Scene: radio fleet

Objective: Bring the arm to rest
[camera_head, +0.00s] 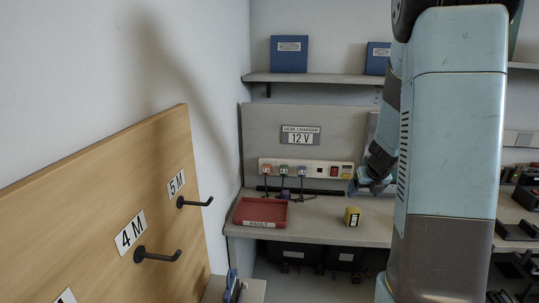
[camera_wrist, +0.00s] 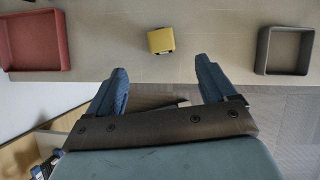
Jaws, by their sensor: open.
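My gripper (camera_wrist: 161,80) is open in the wrist view, with its two blue fingers apart and nothing between them. In the head view my gripper (camera_head: 372,184) hangs above the desk, partly hidden behind my own arm. My arm is raised and fills the right of the head view. A small yellow block-like item (camera_head: 352,217) stands on the desk below and left of the gripper. It also shows in the wrist view (camera_wrist: 161,40), beyond the fingertips and apart from them.
A red tray (camera_head: 258,212) marked FAULT sits at the desk's left; a grey tray (camera_wrist: 286,50) shows in the wrist view. A charger strip (camera_head: 305,168) is behind. A wooden board (camera_head: 100,215) with hooks stands at left. A shelf (camera_head: 340,78) holds blue boxes.

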